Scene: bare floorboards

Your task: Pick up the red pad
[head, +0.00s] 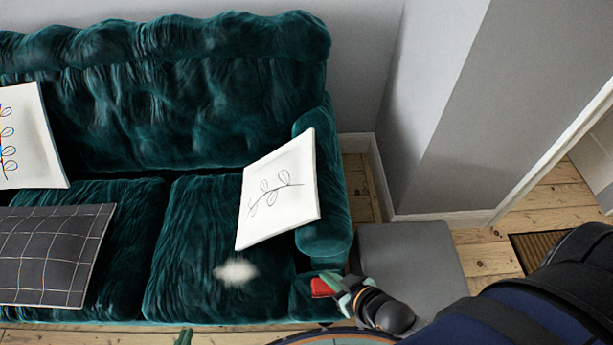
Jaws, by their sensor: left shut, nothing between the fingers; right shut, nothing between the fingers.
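A small red pad (321,288) shows at the front of the sofa, below its right armrest. What it rests on is hard to tell. My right gripper (342,284), with green fingers, comes in from the right. It is shut with nothing held, and its fingers overlap the right side of the red pad in the picture, hiding part of it. My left gripper (184,338) shows only as a green tip at the bottom edge, left of the pad. It is shut and empty; the rest of it is out of frame.
A dark green velvet sofa (195,235) fills the left. On it lie a white leaf-print cushion (280,190), another white cushion (28,135), a dark checked cushion (50,255) and a pale fluffy patch (235,272). A grey block-like seat (415,260) stands right of the sofa. A brown mat (535,248) lies near the doorway.

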